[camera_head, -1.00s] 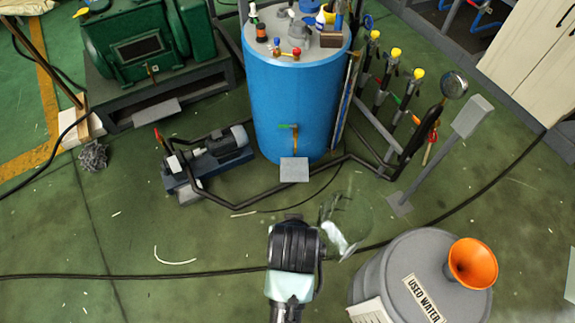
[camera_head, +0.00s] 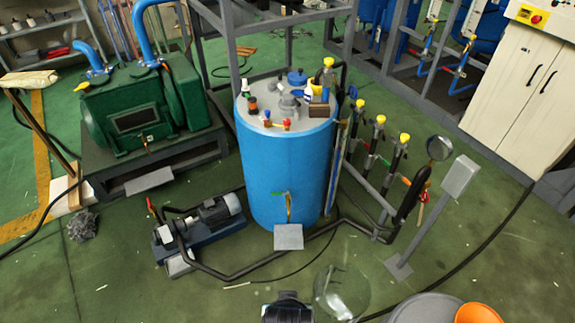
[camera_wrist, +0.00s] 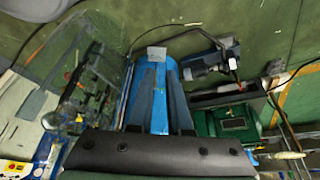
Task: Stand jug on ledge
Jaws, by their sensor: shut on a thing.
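A clear glass jug (camera_head: 342,292) shows at the bottom middle of the head view, just right of my gripper (camera_head: 288,308). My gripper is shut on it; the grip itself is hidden. The jug appears held above the floor, and its tilt is hard to tell. A small grey plate (camera_head: 288,237), which may be the ledge, juts out low at the front of the blue tank (camera_head: 285,170). The jug is nearer to me than the plate and apart from it.
A pump (camera_head: 208,225) and dark pipes lie left of the tank. A grey post with a box (camera_head: 459,177) and yellow-topped valves (camera_head: 404,138) stand right. A grey drum (camera_head: 420,308) with an orange funnel (camera_head: 477,313) is at bottom right. Open floor lies before the tank.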

